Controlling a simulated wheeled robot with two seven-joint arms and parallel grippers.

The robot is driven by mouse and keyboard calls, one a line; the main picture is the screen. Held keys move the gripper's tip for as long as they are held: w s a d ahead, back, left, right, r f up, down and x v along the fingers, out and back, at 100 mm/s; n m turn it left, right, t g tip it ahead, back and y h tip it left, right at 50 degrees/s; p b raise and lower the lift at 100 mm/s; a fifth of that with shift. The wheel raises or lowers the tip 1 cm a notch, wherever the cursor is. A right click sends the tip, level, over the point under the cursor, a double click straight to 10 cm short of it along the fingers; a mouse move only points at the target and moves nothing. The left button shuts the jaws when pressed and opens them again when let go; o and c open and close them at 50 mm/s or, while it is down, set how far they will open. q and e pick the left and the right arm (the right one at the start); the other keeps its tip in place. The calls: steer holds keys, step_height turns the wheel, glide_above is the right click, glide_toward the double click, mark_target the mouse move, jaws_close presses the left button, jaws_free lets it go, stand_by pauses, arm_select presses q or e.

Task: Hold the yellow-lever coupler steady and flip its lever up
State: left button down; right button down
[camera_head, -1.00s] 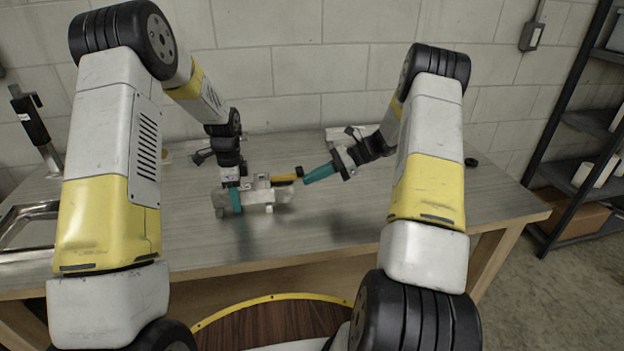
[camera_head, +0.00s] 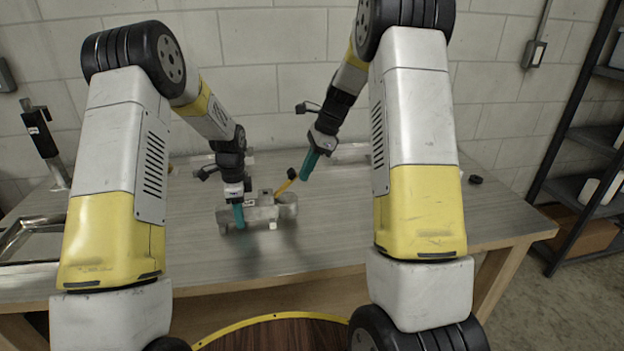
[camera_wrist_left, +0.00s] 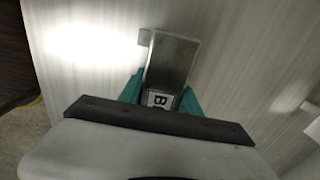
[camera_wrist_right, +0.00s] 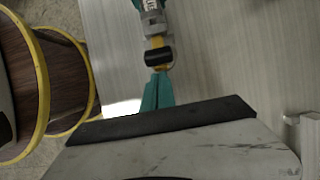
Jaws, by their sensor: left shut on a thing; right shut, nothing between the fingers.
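The grey metal coupler (camera_head: 258,214) lies on the workbench in the head view. Its yellow lever (camera_head: 283,187) slants up to the right and ends in a black knob (camera_head: 292,173). My left gripper (camera_head: 239,217) is shut on the coupler's left part. The left wrist view shows the coupler (camera_wrist_left: 175,60) with a lettered label between the teal fingers. My right gripper (camera_head: 304,174) is shut and empty, its fingertips just right of the knob. In the right wrist view the closed teal fingertips (camera_wrist_right: 158,82) are close below the knob (camera_wrist_right: 159,56); contact is unclear.
The grey workbench (camera_head: 330,235) is clear in front and to the right of the coupler. A metal basin (camera_head: 30,238) and a dark post (camera_head: 42,140) are at the left. A small black round object (camera_head: 475,179) lies at the right. Dark shelving (camera_head: 585,140) stands beyond.

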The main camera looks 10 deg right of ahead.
arm_select(q)
steer(key=shift+d, duration=0.1)
arm_select(e)
steer(key=a+r+h, duration=0.2)
steer(key=a+h, duration=0.1)
steer(key=shift+a+r+h, duration=0.1)
steer(key=shift+r+h, duration=0.15)
steer(key=shift+h, duration=0.05)
steer(key=shift+a+r, duration=0.3)
steer(key=shift+a, duration=0.4)
steer(key=d, duration=0.4)
step_height(320, 180, up, 9)
glide_above(294, 172)
steer(key=d, duration=0.3)
steer(key=shift+w+f, duration=0.1)
steer(key=shift+f, duration=0.05)
steer(key=shift+d, duration=0.1)
arm_select(q)
steer(key=c, duration=0.8)
jaws_free()
